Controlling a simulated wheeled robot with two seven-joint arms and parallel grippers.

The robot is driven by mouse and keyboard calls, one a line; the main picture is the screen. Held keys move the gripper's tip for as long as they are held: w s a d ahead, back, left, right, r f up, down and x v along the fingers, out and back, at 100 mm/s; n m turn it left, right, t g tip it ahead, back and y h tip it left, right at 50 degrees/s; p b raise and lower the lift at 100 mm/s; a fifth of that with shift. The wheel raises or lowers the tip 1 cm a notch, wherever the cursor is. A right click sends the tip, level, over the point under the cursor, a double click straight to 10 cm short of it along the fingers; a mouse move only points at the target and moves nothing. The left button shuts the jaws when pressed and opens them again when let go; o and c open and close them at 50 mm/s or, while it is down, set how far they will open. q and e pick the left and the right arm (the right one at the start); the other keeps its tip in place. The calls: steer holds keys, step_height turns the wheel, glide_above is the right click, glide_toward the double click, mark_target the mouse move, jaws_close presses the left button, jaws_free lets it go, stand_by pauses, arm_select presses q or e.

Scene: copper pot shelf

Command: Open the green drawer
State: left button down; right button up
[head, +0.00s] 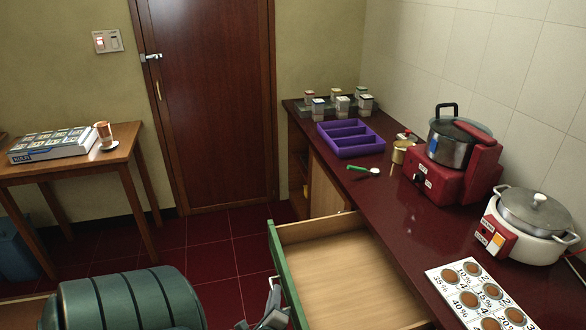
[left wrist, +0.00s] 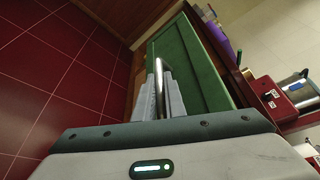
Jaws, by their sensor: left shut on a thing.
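The green drawer (head: 284,268) stands well out from under the red counter in the head view, its bare wooden inside showing and looking empty. In the left wrist view its green front (left wrist: 200,75) fills the middle, with a metal bar handle (left wrist: 159,80). My left gripper (head: 271,304) is at the outer side of the drawer front, low in the head view. In the left wrist view the left gripper (left wrist: 161,98) has its fingers on both sides of the handle and is shut on it. My right gripper is not in view.
The red counter (head: 404,218) carries a purple tray (head: 350,151), a green-handled spoon (head: 362,169), a dark pot (head: 455,140), a white cooker (head: 528,228) and a card with brown discs (head: 447,283). A wooden side table (head: 75,165) stands left. Tiled floor before the door (head: 215,100) is clear.

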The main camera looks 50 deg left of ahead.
arm_select(q)
steer(key=shift+s+a, duration=0.15)
steer(key=shift+s, duration=0.4)
steer(key=c, duration=2.1)
jaws_free()
